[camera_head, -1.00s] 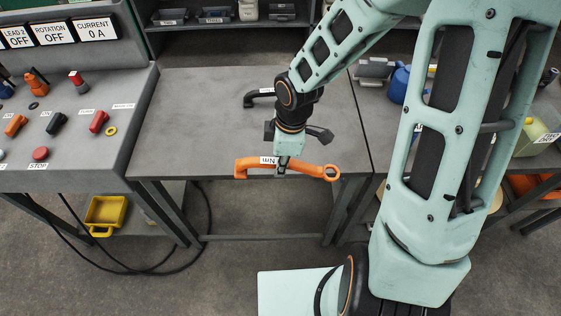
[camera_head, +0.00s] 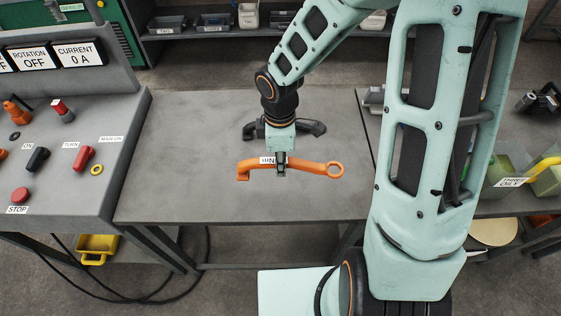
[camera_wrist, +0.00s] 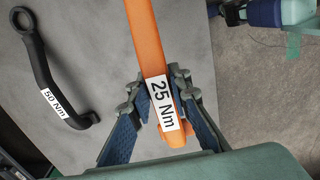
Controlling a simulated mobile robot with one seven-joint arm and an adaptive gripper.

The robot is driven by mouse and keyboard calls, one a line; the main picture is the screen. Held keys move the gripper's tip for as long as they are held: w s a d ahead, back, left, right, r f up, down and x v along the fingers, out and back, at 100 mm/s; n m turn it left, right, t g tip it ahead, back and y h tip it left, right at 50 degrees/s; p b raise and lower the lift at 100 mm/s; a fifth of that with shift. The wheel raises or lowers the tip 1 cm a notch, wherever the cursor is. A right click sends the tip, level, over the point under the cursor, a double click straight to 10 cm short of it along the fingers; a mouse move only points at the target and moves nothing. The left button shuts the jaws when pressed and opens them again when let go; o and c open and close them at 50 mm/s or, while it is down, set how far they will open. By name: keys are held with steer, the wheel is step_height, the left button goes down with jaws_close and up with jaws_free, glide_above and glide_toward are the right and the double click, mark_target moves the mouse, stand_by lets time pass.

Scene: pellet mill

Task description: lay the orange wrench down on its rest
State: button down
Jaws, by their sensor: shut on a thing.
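The orange wrench (camera_head: 312,168) lies roughly level across my gripper (camera_head: 281,170), its ring end to the right and its bent end to the left in the head view. My gripper is shut on its handle, near a white label. In the wrist view the wrench (camera_wrist: 146,38) runs between the fingers of my gripper (camera_wrist: 158,88), and the label reads 25 Nm. The wrench appears to be above the grey bench top (camera_head: 200,195); its height is hard to judge. I cannot make out a separate rest for it.
A black wrench (camera_head: 312,128) lies on the bench behind my gripper; in the wrist view it (camera_wrist: 42,72) is labelled 50 Nm. A control console (camera_head: 60,160) stands at the left. A shelf with bins (camera_head: 214,22) is at the back. The front of the bench top is clear.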

stand_by(0.3)
steer(key=shift+f+b, duration=2.55)
steer(key=shift+f, duration=0.5)
steer(key=shift+f+b, duration=0.6)
steer(key=shift+f, duration=0.1)
steer(key=shift+f+b, duration=0.75)
steer(key=shift+f, duration=0.45)
steer(key=c, duration=1.7)
jaws_free()
steer(key=shift+s, duration=0.1)
